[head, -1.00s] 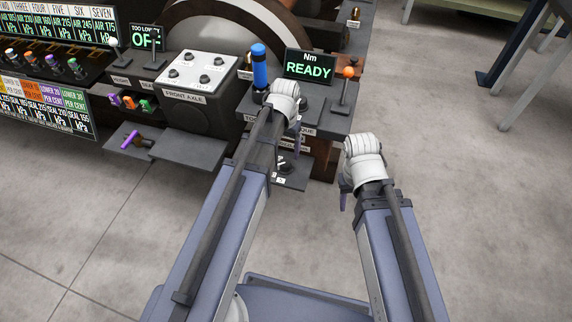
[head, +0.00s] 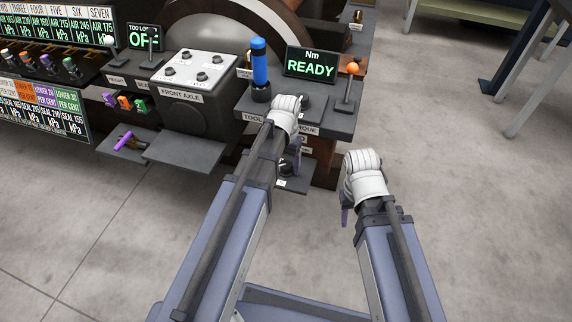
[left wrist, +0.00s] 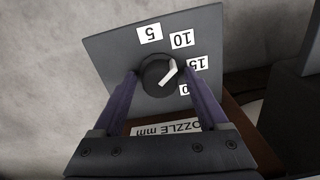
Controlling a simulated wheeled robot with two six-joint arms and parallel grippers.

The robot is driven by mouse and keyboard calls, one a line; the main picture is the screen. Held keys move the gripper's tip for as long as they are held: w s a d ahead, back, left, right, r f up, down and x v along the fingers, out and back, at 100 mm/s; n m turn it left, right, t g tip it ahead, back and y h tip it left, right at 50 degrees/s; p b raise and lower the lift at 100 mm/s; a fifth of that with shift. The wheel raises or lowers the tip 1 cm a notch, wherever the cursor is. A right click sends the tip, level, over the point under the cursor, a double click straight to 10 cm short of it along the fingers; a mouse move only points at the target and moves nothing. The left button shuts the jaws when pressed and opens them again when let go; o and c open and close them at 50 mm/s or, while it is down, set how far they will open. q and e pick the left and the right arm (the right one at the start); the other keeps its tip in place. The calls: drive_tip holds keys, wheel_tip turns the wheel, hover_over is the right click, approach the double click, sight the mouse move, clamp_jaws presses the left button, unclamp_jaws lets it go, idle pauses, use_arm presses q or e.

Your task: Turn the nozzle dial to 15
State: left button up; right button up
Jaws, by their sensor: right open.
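The nozzle dial is a dark round knob (left wrist: 155,76) with a white pointer, on a grey plate (left wrist: 113,52). Labels 5, 10, 15 and a partly hidden one ending in 0 run around it, seen upside down. The pointer lies on the side of the 10 and 15 labels; its exact reading is unclear. My left gripper (left wrist: 159,72) is open, its purple fingertips on either side of the knob, apparently with small gaps. In the head view the nozzle plate (head: 296,186) is mostly behind my left arm. My right gripper (head: 345,216) is open and empty, over clear floor.
Above the dial, a shelf holds a blue-handled tool (head: 260,63), a READY display (head: 311,63) and an orange-knobbed lever (head: 351,80). The front axle box (head: 196,72) and a grey tray (head: 184,150) stand to the left.

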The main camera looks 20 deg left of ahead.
use_arm(q)
clamp_jaws()
idle(0.4)
drive_tip(key=shift+m, duration=0.3)
drive_tip(key=m, duration=0.3)
drive_tip(key=shift+m, duration=2.5)
drive_tip(key=shift+o, duration=0.7)
unclamp_jaws()
